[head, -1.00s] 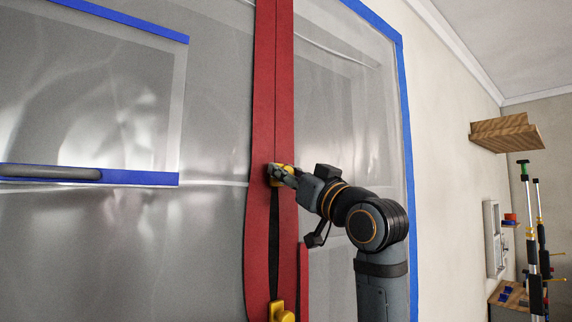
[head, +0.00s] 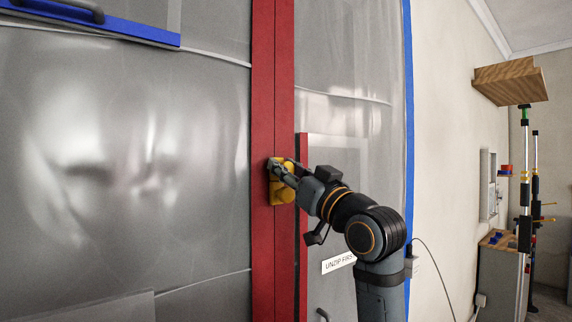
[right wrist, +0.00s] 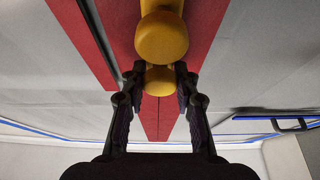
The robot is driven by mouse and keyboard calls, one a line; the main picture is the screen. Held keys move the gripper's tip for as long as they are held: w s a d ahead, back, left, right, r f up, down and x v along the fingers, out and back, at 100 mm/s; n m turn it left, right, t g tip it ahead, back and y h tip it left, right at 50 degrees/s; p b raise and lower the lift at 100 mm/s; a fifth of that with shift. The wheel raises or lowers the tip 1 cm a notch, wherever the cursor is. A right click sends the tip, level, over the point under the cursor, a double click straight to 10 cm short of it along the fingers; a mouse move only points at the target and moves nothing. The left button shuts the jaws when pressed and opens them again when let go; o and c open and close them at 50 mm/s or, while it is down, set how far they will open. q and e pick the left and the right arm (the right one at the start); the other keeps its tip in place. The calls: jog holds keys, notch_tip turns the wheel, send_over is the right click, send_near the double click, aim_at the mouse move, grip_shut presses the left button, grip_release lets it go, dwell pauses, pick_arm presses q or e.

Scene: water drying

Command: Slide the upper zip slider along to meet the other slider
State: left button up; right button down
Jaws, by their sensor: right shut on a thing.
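A red zip strip (head: 264,100) runs vertically down the translucent sheet. My right gripper (head: 277,167) is shut on the upper yellow zip slider, mostly hidden by the fingers in the head view. In the right wrist view the upper slider (right wrist: 160,79) sits between the fingertips of the right gripper (right wrist: 160,92). The lower yellow slider (head: 283,192) is directly below it, and it also shows in the right wrist view (right wrist: 162,38). The two sliders look touching or nearly so. Above them the red halves lie together. My left gripper is not in view.
A blue tape edge (head: 408,100) borders the sheet on the right. A red-edged panel with a label (head: 338,263) stands right of the zip. A wooden shelf (head: 510,80) and poles (head: 525,190) are at the far right.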

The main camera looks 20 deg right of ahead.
jog(key=shift+f, duration=0.1)
jog(key=c, duration=1)
grip_release()
jog(key=v, duration=1.2)
jog(key=shift+f, duration=0.1)
